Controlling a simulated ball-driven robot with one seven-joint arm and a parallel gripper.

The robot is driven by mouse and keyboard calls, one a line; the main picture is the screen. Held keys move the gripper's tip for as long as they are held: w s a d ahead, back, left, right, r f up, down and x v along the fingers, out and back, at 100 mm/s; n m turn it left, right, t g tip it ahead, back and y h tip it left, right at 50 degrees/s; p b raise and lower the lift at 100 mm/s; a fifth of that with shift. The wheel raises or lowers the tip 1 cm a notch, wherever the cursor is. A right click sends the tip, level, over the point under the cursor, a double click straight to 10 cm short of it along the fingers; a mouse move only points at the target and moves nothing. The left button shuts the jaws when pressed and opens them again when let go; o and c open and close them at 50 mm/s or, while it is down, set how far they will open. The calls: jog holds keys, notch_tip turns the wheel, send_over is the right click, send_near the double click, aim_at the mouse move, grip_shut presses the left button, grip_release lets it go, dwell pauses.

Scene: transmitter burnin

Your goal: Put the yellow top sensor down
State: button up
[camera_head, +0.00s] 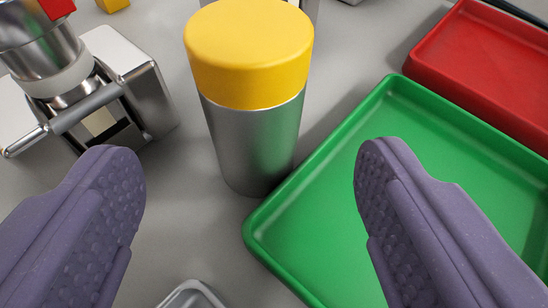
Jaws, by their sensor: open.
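The yellow top sensor (250,125) is a silver cylinder with a yellow cap. It stands upright on the grey table, beside the left edge of the green tray (290,262). My gripper (248,165) is open, with one purple finger at the lower left and the other at the lower right. The sensor shows in the gap between the fingers, beyond their tips, and neither finger appears to touch it. The right finger covers part of the green tray.
A red tray (475,75) lies behind the green one at the right. A metal fixture (130,85) with a lever holds a red-topped cylinder (40,40) at the left. A small yellow object (113,5) is at the top. A clear container's rim (192,292) shows at the bottom.

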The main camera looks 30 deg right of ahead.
aim_at(253, 138)
jog(key=b+x, duration=0.2)
jog(key=x, duration=0.3)
jog(key=shift+w+d+f, duration=0.2)
jog(key=shift+w+f, duration=0.05)
jog(key=shift+w, duration=0.05)
jog(key=c, duration=1.3)
jog(key=shift+r, duration=0.1)
grip_shut()
jog(key=shift+r, duration=0.1)
